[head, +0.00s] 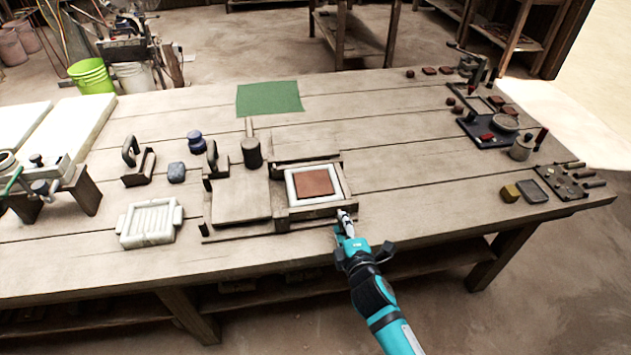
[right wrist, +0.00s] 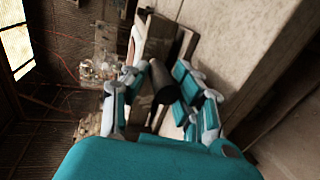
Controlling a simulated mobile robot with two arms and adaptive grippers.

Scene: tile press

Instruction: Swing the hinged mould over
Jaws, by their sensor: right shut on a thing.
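The wooden hinged mould (head: 319,210) lies open on the bench in the head view. Its right part is a frame around a white inner frame (head: 292,188) with a reddish-brown clay slab (head: 314,182) in it. Its left part is a flat wooden board (head: 240,200). My right gripper (head: 345,216) is at the front right corner of the mould. In the right wrist view its fingers (right wrist: 157,88) are on either side of a dark round handle (right wrist: 161,78), shut on it. The handle is mostly hidden in the head view. My left gripper is not in view.
A dark cylinder (head: 252,153) stands behind the left board. A white grooved tray (head: 150,222) lies to the left. A green cloth (head: 268,98) lies at the back. Tools and a dark turntable base (head: 487,132) are at the right. The bench between them is clear.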

